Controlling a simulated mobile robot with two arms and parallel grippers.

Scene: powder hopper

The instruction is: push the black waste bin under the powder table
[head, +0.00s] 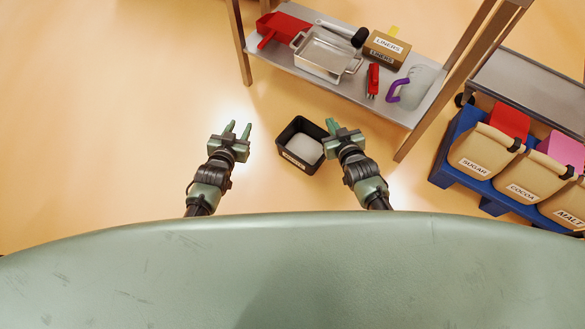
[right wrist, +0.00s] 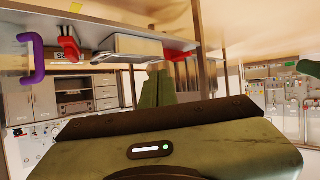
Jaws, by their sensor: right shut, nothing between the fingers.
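The black waste bin (head: 294,128) stands upright on the floor in the head view, with a whitish filling or liner inside and a white label on its near side.
The shelf holds a red scoop (head: 283,27), a metal pan (head: 322,52), a liners box (head: 386,47) and a purple-handled jug (head: 415,85). A table leg (head: 418,128) stands right of the bin. Ingredient sacks (head: 482,152) sit at right. Floor at left is clear.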

